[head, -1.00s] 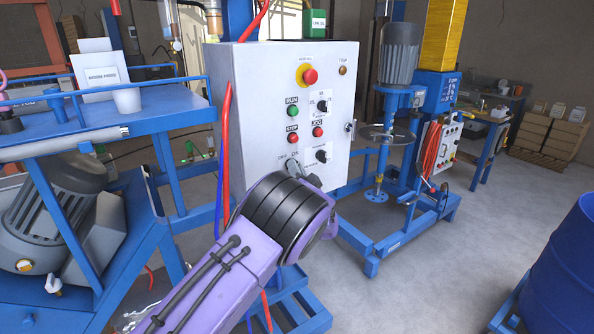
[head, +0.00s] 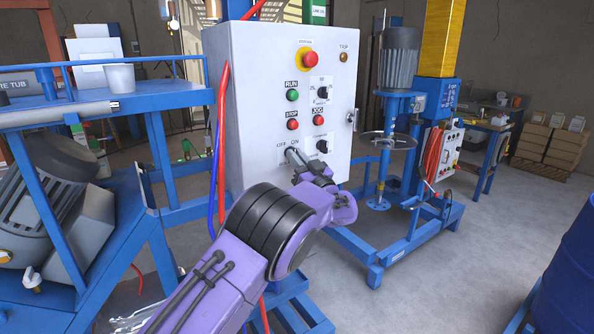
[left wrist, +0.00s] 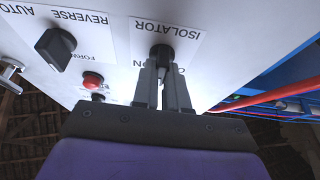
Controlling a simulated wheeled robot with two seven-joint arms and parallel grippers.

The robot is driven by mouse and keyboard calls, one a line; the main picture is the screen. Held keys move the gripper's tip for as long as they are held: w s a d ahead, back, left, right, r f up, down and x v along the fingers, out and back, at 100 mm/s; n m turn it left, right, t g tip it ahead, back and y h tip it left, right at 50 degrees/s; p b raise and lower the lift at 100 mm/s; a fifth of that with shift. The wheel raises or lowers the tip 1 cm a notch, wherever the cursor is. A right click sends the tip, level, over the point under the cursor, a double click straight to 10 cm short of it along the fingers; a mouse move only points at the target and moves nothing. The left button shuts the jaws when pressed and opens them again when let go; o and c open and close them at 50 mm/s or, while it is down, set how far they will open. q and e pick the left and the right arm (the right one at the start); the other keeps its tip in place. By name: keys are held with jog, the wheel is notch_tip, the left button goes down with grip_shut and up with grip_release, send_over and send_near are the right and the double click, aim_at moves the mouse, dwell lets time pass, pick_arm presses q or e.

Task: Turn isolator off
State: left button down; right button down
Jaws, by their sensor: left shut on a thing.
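The isolator is a black rotary knob (left wrist: 162,52) under an upside-down ISOLATOR label in the left wrist view. It sits low on the front of a light grey control cabinet (head: 235,110), beneath the OFF and ON marks in the head view. My left gripper (left wrist: 163,76) has its two fingers on either side of the knob and is shut on it. In the head view the left gripper (head: 298,160) reaches the panel and covers most of the knob. The knob's exact angle is hard to tell. My right gripper is not in view.
Above the isolator are a red stop button (head: 310,59), a green RUN button (head: 292,95), a red STOP button (head: 292,125) and two black selector switches. Red and blue hoses (head: 221,130) hang by the cabinet's left edge. A blue drum (head: 570,260) stands at right.

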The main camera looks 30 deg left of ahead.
pick_arm(q)
jog(key=shift+r+n+g+b, duration=0.15)
jog(key=shift+n+g+b, duration=1)
jog(key=shift+n, duration=1.75)
jog(key=shift+r+n+g+b, duration=0.1)
jog(key=shift+n+g+b, duration=0.45)
jog(key=shift+n+g, duration=1.8)
jog(key=shift+n+t, duration=0.4)
jog(key=shift+n, duration=0.35)
jog(key=c, duration=1.2)
grip_release()
jog(key=shift+w, duration=0.1)
jog(key=shift+o, duration=0.2)
jog(key=shift+a+f, duration=0.1)
jog(key=shift+f, duration=0.05)
